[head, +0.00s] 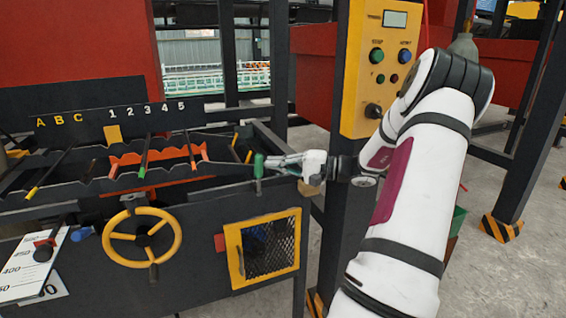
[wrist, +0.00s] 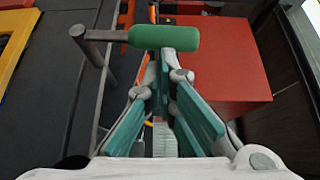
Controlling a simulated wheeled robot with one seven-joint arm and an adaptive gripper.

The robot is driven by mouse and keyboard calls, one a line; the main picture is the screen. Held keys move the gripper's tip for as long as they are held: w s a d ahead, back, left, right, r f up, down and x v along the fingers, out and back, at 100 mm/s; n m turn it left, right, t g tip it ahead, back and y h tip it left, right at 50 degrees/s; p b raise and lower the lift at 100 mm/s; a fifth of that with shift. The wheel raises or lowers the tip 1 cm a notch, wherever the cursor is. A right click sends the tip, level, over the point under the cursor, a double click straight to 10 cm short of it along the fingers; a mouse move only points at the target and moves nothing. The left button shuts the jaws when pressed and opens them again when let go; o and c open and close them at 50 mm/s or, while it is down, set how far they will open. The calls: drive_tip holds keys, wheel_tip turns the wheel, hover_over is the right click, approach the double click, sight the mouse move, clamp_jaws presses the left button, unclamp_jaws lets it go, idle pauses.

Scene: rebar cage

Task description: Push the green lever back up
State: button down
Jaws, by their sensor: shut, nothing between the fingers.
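The green lever has a thick green handle (head: 259,166) at the right end of the black machine's front. In the wrist view the green handle (wrist: 165,37) lies across the top, fixed to a grey metal bar (wrist: 100,36). My gripper (head: 272,161) reaches in from the right with its fingertips at the handle. In the wrist view my gripper (wrist: 168,62) is shut and empty, its tips right by the handle's lower edge. I cannot tell whether they touch it.
A yellow handwheel (head: 142,258) and a yellow-framed mesh door (head: 263,247) are on the machine front. Coloured rods lie in slots marked with letters and numbers (head: 110,112). A yellow control box (head: 381,70) is on the post behind my arm.

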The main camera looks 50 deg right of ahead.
drive_tip(key=shift+w+a+r+n+g+h, duration=0.35)
drive_tip(key=shift+w+a+n+g+h, duration=0.15)
drive_tip(key=shift+a+g, duration=0.3)
drive_tip(key=shift+w+a+r+n+g+h, duration=0.35)
drive_tip(key=shift+a+n+g+h, duration=0.2)
drive_tip(key=shift+g, duration=0.35)
drive_tip(key=shift+w+a+f, duration=0.1)
drive_tip(key=p, duration=0.2)
approach(262, 162)
drive_tip(key=d, duration=0.4)
drive_tip(key=shift+s+d, duration=0.25)
drive_tip(key=shift+d, duration=0.15)
